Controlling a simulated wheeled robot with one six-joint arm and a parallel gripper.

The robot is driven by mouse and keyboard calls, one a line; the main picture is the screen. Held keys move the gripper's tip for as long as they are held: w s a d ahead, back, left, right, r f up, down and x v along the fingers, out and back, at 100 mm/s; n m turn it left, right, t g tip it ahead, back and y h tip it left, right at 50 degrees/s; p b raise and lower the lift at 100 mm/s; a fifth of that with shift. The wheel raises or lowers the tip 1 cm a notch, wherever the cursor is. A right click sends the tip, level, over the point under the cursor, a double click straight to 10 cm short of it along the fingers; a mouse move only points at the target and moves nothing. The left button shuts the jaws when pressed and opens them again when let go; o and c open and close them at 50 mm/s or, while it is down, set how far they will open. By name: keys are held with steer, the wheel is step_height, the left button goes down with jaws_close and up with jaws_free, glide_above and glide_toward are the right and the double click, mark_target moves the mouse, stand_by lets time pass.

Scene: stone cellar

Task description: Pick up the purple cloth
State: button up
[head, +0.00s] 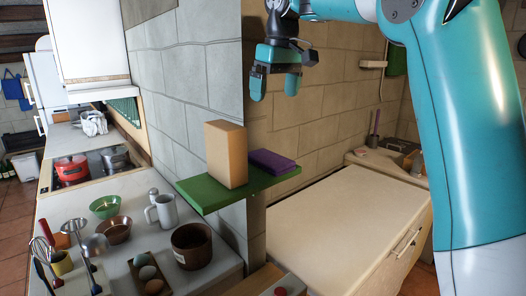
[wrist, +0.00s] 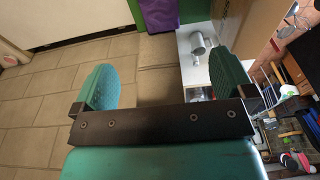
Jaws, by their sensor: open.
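The purple cloth (head: 272,161) lies folded flat on the right part of a small green shelf (head: 208,198) on the wall corner in the head view. A tan block (head: 226,156) stands upright to its left on the same shelf. My gripper (head: 275,86) is open and empty, above the shelf and apart from the cloth. In the wrist view my gripper (wrist: 164,84) shows both fingers spread with nothing between them. The cloth (wrist: 160,14) shows at the top edge of that view, beyond the fingers and partly cut off, next to the green shelf (wrist: 192,9).
A counter at the left holds bowls, a mug (head: 163,211), a brown pot (head: 191,246), an egg tray and utensils. A red pot (head: 70,168) is on the stove. A bare cream cabinet top (head: 345,215) lies below and right of the shelf.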

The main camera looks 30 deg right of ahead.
steer(key=b, duration=0.5)
glide_above(270, 157)
steer(key=f, duration=1)
steer(key=shift+s+a+f, duration=0.15)
steer(key=shift+s+f, duration=0.1)
steer(key=shift+f, duration=0.1)
steer(key=shift+w+f+p, duration=0.2)
steer(key=shift+f+p, duration=0.9)
steer(key=shift+f, duration=2.05)
steer(key=shift+c, duration=0.5)
steer(key=c, duration=0.8)
